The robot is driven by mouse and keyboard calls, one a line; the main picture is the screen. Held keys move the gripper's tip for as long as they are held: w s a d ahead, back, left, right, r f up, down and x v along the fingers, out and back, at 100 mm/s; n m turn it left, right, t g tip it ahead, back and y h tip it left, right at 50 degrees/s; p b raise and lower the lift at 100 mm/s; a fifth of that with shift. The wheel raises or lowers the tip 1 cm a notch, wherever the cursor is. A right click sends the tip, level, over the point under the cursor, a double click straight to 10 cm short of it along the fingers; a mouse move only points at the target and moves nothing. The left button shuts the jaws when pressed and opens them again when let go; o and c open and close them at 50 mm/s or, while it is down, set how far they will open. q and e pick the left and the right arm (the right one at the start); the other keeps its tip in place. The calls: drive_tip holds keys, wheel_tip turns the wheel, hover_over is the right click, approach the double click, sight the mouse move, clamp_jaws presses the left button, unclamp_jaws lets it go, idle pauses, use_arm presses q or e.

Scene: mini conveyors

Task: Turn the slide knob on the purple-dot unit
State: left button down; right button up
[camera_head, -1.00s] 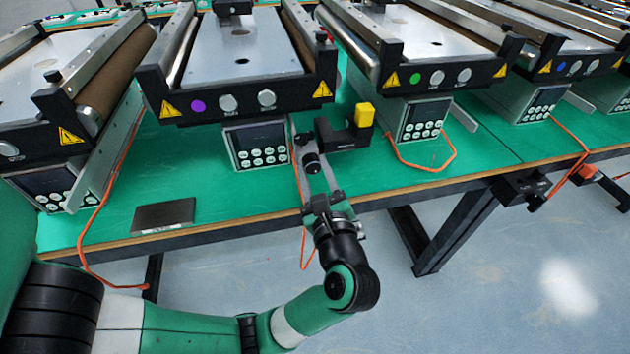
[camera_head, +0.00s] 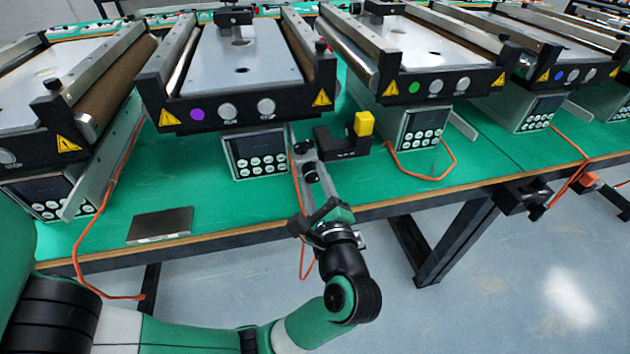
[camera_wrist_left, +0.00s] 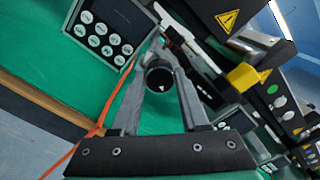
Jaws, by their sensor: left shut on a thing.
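The purple-dot unit (camera_head: 175,114) has a purple dot, two round silver buttons and a warning label at each end of its black front bar. Its slide knob (camera_head: 311,171) is a small black knob in front of the unit's right side, below the bar. My left gripper (camera_head: 315,180) reaches up from the table's front edge, its fingers closed around the knob. In the left wrist view the round black knob (camera_wrist_left: 160,79) sits between the fingertips, with a small pale mark on its face. My right gripper is not in view.
A keypad box (camera_head: 255,153) stands left of the fingers. A black bracket (camera_head: 340,143) with a yellow block (camera_head: 364,123) stands close on the right. An orange cable (camera_head: 300,205) hangs beside my gripper. A flat dark plate (camera_head: 160,224) lies front left.

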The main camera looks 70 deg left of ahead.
use_arm(q)
drive_tip(key=shift+a+f, duration=0.1)
drive_tip(key=c, duration=0.8)
unclamp_jaws()
drive_tip(key=o, duration=0.4)
drive_tip(key=shift+a, duration=0.35)
drive_tip(key=shift+d, duration=0.2)
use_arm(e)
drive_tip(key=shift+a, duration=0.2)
use_arm(q)
drive_tip(key=s+d+p, duration=0.1)
drive_tip(key=d+p, duration=0.1)
drive_tip(key=d, duration=0.9)
drive_tip(key=shift+s+d, duration=0.3)
drive_tip(key=shift+s, duration=0.05)
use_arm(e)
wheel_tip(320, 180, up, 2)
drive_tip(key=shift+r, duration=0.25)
